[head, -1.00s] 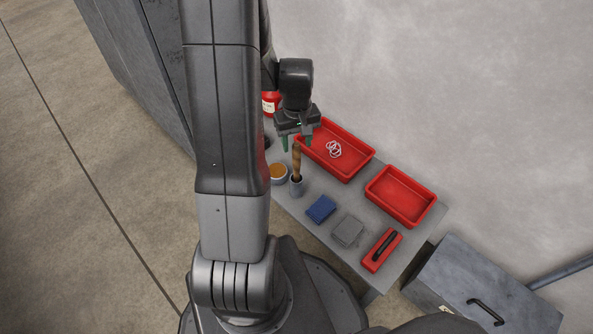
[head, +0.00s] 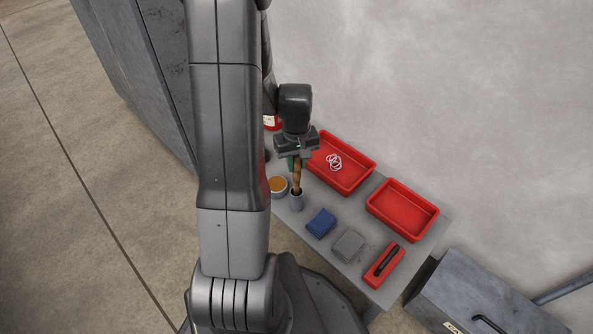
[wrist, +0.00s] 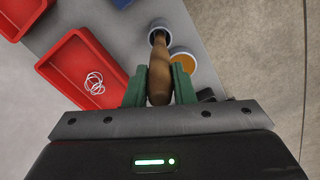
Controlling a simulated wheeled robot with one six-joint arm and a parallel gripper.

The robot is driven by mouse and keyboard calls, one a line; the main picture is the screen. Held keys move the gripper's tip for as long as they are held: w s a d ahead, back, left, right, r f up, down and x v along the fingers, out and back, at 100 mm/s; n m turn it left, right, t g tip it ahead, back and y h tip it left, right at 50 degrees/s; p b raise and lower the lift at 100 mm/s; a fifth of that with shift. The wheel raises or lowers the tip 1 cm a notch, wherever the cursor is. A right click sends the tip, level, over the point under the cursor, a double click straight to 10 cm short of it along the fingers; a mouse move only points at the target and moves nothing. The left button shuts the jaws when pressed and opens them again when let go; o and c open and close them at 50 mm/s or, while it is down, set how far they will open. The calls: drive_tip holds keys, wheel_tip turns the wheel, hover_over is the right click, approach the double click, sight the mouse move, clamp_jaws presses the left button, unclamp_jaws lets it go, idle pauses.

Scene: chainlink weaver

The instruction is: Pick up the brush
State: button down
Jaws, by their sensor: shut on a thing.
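The brush shows as a brown wooden handle (head: 297,176) standing up out of a small grey cup (head: 296,201) on the bench. Its lower end is hidden inside the cup. My gripper (head: 295,162) is above the cup, its green fingers shut on the upper part of the handle. In the wrist view the handle (wrist: 160,72) lies between the two green fingers (wrist: 159,86), and its lower end reaches into the cup (wrist: 161,33).
A tin of amber stuff (head: 277,186) stands close left of the cup. A red tray (head: 350,184) with white rings lies behind it. An empty red tray (head: 402,210), a blue block (head: 321,223), a grey block (head: 348,245) and a red block with a black handle (head: 384,265) lie to the right.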

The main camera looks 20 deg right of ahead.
wheel_tip(320, 180, up, 18)
drive_tip(key=p, duration=0.6)
idle(1.5)
